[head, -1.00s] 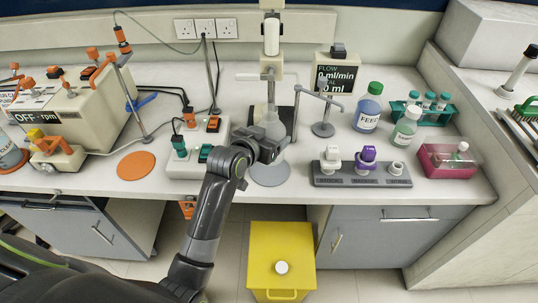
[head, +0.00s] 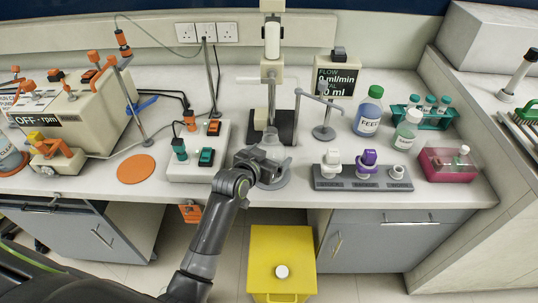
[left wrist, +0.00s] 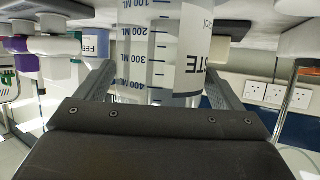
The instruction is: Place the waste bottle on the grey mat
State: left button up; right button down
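The waste bottle (head: 273,146) is clear, with volume marks and a partly hidden label ending in "STE". It also shows close up in the left wrist view (left wrist: 140,50). My left gripper (head: 264,163) is shut on it, one finger on each side. The bottle is upright over the round grey mat (head: 279,183), near the bench's front edge. I cannot tell whether its base touches the mat. The gripper and bottle hide much of the mat. My right gripper is not in view.
A grey rack (head: 345,184) with white and purple caps stands right of the mat. A switch box (head: 178,170) stands left, and a stand with a dark base (head: 287,121) behind. The feed bottle (head: 367,121) is further right. A yellow bin (head: 281,245) is on the floor.

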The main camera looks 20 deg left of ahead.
pick_arm(q)
jog(key=shift+o, duration=0.8)
jog(key=shift+r, duration=0.25)
jog(key=v, duration=1.2)
